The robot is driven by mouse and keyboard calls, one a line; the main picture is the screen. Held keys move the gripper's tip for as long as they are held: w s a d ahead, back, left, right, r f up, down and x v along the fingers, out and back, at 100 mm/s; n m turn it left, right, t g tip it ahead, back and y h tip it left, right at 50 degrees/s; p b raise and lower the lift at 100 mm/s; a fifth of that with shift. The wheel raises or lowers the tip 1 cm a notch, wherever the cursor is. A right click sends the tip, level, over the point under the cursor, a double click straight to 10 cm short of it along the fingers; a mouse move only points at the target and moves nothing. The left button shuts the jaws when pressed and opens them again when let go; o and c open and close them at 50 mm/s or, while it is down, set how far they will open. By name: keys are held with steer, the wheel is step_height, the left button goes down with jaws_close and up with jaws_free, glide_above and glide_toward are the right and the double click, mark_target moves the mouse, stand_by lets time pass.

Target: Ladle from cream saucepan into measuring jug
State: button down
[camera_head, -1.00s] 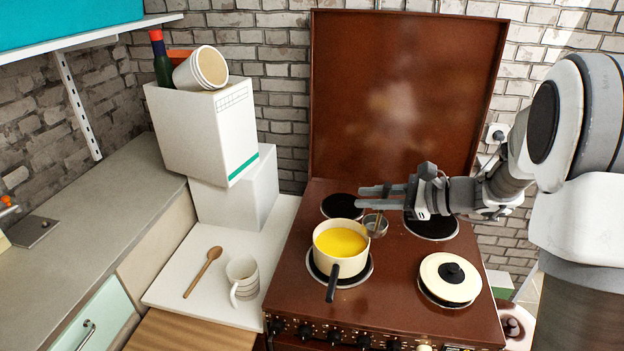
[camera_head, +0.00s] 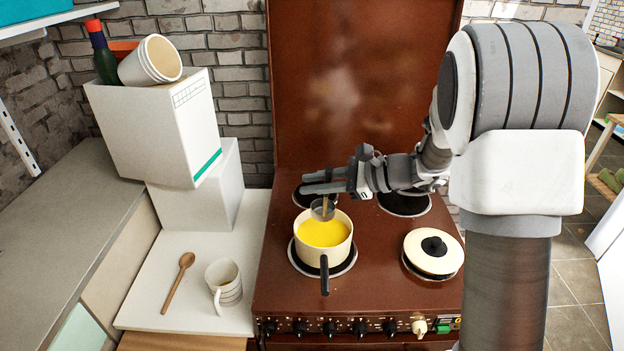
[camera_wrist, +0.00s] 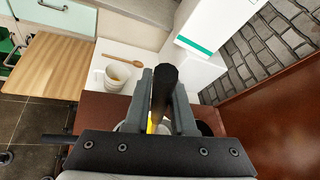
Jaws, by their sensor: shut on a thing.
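The cream saucepan (camera_head: 327,256) stands on the front-left hotplate, holding yellow liquid (camera_head: 323,232), its dark handle pointing forward. My gripper (camera_head: 322,182) is shut on the ladle, above the pan's far side. The ladle's steel bowl (camera_head: 322,210) is at the pan's far rim; I cannot tell whether it touches the rim or liquid. In the wrist view the ladle's dark handle (camera_wrist: 165,85) is between my fingers and hides most of the pan. The white measuring jug (camera_head: 226,284), with marking lines, stands upright on the white counter left of the stove; it also shows in the wrist view (camera_wrist: 108,80).
A wooden spoon (camera_head: 179,282) lies left of the jug. The raised brown stove lid (camera_head: 365,85) stands behind. Stacked white boxes (camera_head: 160,130) with a tilted tub (camera_head: 151,60) stand at the back left.

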step_height(320, 180, down, 11)
steer(key=b, duration=0.6)
steer(key=shift+b, duration=0.35)
steer(key=shift+r, duration=0.25)
stand_by(0.3)
steer(key=shift+r+p, duration=0.35)
steer(key=shift+r, duration=0.2)
step_height(320, 180, up, 11)
steer(key=p, duration=0.7)
steer(key=shift+f, duration=0.2)
